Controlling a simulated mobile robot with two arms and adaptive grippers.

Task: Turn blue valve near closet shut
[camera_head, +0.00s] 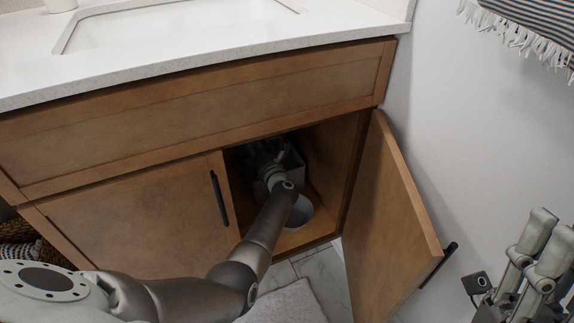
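No blue valve shows in the head view; the inside of the cabinet is dark and partly covered by my arm. My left arm comes in from the lower left and reaches through the open cabinet doorway. My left gripper (262,150) is deep in the shadow under the sink, and its fingertips and anything between them are too dark to make out. My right gripper (532,262) is at the lower right, outside the cabinet near the wall, partly cut off by the frame edge. Its finger opening is not clear.
The right cabinet door (385,220) stands open toward me, with a black handle (438,265). The left door (140,220) is closed. A pale round container (301,212) stands on the cabinet floor beside my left forearm. The white countertop (330,32) overhangs the opening.

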